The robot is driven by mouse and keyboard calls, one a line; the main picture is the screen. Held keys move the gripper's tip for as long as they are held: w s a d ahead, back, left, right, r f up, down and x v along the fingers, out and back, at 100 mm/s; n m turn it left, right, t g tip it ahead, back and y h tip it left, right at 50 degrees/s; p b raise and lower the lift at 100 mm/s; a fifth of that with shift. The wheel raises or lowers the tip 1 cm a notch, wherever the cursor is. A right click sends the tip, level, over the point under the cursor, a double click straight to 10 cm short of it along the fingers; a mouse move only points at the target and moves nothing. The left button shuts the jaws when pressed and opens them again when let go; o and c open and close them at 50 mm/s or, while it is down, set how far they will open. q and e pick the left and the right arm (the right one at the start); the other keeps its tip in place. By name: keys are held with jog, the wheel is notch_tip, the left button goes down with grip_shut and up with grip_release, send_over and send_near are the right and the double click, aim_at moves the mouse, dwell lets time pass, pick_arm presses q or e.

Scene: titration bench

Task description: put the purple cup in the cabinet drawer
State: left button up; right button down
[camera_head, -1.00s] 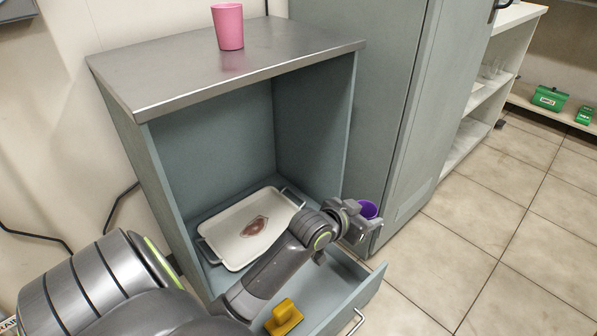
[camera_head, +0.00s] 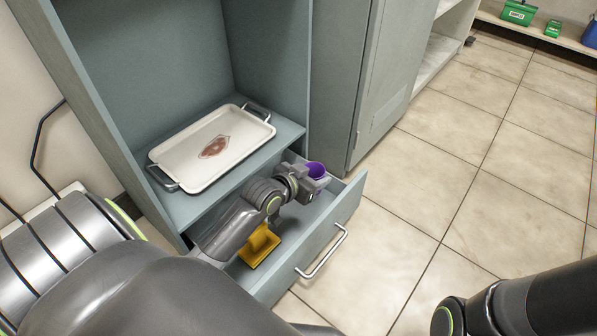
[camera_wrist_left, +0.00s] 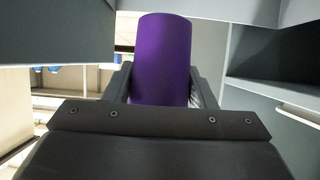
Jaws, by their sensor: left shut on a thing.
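The purple cup (camera_head: 316,170) is held by my left gripper (camera_head: 308,182), over the far end of the open drawer in the head view. In the left wrist view the purple cup (camera_wrist_left: 161,60) sits between the two fingers of the left gripper (camera_wrist_left: 162,88). The cabinet drawer (camera_head: 345,205) is pulled out below the cabinet's shelf. I cannot tell whether the cup touches the drawer's floor. Part of my right arm shows at the lower right, but its gripper is out of view.
A yellow object (camera_head: 262,246) lies in the drawer near my left forearm. A white tray (camera_head: 185,150) with a brownish stain lies on the shelf above. A tall grey cabinet (camera_head: 375,90) stands close behind the drawer's far end. The tiled floor (camera_head: 440,170) to the right is clear.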

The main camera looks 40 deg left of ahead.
pick_arm(q)
notch_tip(320, 180, down, 5)
jog(key=b, duration=0.3)
jog(key=shift+r, duration=0.2)
notch_tip(320, 180, down, 4)
jog(key=b, duration=0.3)
jog(key=shift+r, duration=0.1)
jog(key=shift+f, duration=0.65)
jog(key=o, duration=1)
jog(key=shift+c, duration=0.2)
jog(key=shift+r, duration=0.1)
